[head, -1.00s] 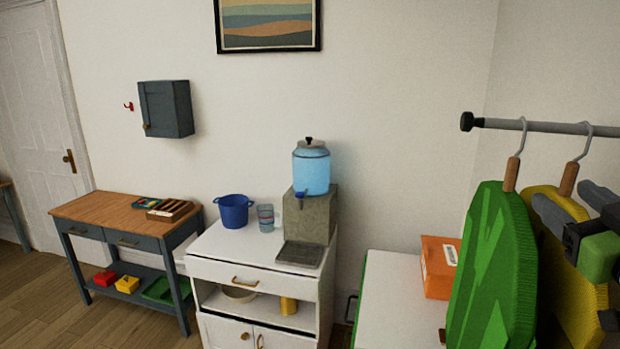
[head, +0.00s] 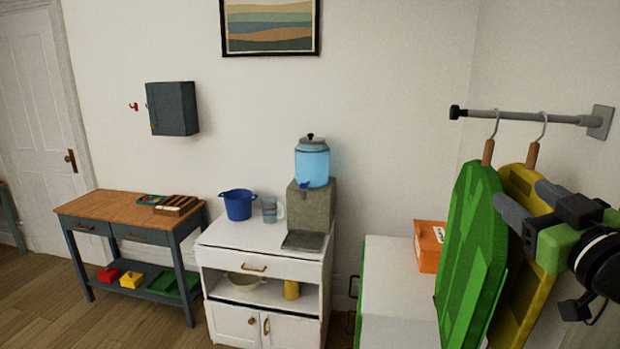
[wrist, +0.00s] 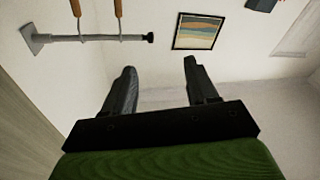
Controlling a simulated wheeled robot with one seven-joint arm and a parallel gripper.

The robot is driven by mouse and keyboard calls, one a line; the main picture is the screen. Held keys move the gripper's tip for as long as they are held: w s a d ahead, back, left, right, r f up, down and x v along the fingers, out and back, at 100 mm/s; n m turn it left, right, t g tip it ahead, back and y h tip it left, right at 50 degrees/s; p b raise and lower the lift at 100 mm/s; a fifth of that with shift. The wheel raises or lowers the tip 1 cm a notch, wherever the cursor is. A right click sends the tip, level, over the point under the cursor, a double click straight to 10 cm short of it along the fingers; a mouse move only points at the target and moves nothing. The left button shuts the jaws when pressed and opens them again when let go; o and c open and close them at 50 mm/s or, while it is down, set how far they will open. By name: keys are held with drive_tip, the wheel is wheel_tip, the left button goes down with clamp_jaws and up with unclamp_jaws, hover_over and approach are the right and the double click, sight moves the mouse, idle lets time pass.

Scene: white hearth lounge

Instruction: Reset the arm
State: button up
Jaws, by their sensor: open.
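My gripper shows in the wrist view (wrist: 160,80) with its two dark fingers spread apart and nothing between them. In the head view my gripper (head: 528,206) is at the right, in front of the hanging green garment (head: 472,255) and yellow garment (head: 520,270). Whether it touches either garment I cannot tell. Part of the yellow garment is hidden behind my arm and the green garment.
A wall rail (head: 530,117) carries both hangers. An orange box (head: 430,246) sits on a white-topped cabinet (head: 395,285). A white cart (head: 232,238) holds a water dispenser (head: 312,165) and blue pot (head: 238,204). A wooden-topped table (head: 100,208) stands left.

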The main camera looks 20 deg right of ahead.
drive_tip(key=w+a+f+g+y, duration=0.3)
drive_tip(key=a+f, duration=0.4)
drive_tip(key=a, duration=0.2)
drive_tip(key=w+a+f+g+y, duration=0.2)
drive_tip(key=w+a+f+g, duration=0.15)
drive_tip(key=a+f, duration=0.5)
drive_tip(key=s+a+f+g, duration=0.6)
drive_tip(key=s+a+f, duration=0.2)
drive_tip(key=s+f, duration=0.3)
drive_tip(key=s, duration=0.2)
drive_tip(key=shift+s, duration=0.4)
drive_tip(key=shift+a+g, duration=0.1)
drive_tip(key=shift+g, duration=0.15)
drive_tip(key=shift+m, duration=0.3)
